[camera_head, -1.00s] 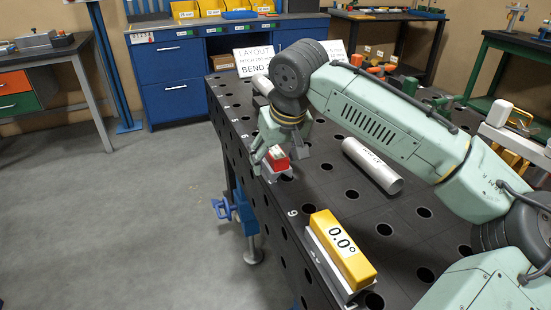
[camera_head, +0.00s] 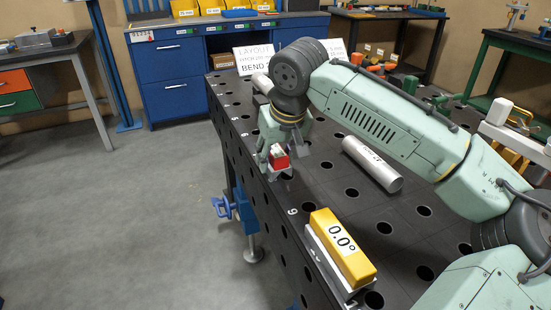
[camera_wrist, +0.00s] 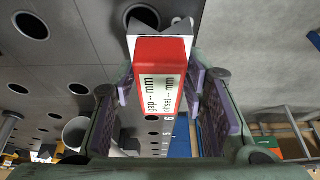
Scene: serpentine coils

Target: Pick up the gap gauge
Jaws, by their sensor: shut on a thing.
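The gap gauge (camera_head: 279,160) is a small red block with a white label and a pale grey base. In the wrist view the gauge (camera_wrist: 160,75) sits between my finger pads, its label reading "gap -- mm" and "offset -- mm". My gripper (camera_head: 277,168) is shut on the gauge at the left edge of the dark perforated table (camera_head: 400,225). The gauge is upright in the head view. I cannot tell exactly how much space lies between its base and the tabletop.
A yellow level reading 0.0° (camera_head: 342,246) lies near the table's front left edge. A silver tube (camera_head: 372,164) lies to the right of my gripper. A white sign (camera_head: 254,59) stands at the table's far end. Open floor lies to the left.

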